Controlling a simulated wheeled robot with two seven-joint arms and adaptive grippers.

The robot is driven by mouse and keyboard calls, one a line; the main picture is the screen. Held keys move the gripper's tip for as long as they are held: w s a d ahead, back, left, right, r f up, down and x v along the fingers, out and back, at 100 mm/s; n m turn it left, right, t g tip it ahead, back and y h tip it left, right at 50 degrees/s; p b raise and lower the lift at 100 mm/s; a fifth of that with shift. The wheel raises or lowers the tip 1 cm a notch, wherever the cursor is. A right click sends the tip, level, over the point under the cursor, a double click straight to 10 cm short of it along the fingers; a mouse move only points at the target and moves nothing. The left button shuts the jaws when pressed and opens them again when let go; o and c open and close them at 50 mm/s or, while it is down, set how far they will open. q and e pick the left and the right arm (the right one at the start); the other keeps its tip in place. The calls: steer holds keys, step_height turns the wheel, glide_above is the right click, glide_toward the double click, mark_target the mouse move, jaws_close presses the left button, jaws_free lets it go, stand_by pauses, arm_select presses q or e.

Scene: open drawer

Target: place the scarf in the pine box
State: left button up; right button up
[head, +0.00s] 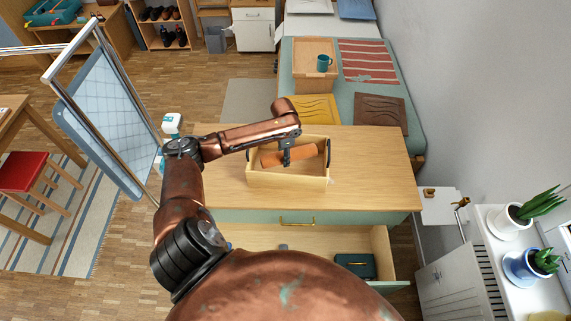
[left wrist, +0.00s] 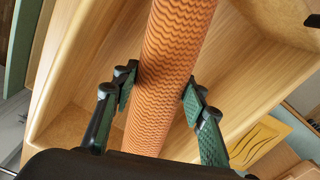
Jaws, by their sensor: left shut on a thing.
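The scarf is an orange, wavy-patterned roll (head: 307,153), seen inside the rim of the pine box (head: 287,181) on the dresser top. In the left wrist view the scarf (left wrist: 172,65) runs up between my fingers, with the box's wooden walls and floor (left wrist: 110,65) around it. My left gripper (head: 287,158) reaches down into the box from above and is shut on the scarf, one green-padded finger on each side in the left wrist view (left wrist: 158,98). I cannot tell whether the scarf touches the box floor. My right gripper is not in view.
The dresser top (head: 375,165) is clear around the box. Below it an open drawer (head: 310,240) holds a dark green case (head: 355,265). A bed with a yellow cushion (head: 315,110) and a brown one (head: 381,112) stands behind. A drying rack (head: 95,100) stands at left.

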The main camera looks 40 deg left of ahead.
mark_target(284, 169)
arm_select(q)
step_height(284, 169, down, 6)
steer(key=shift+r+b, duration=0.15)
steer(key=shift+b, duration=0.15)
steer(key=o, duration=1.2)
steer(key=shift+o, duration=0.2)
step_height(284, 169, up, 12)
steer(key=shift+r+p, duration=0.1)
steer(key=shift+p, duration=0.55)
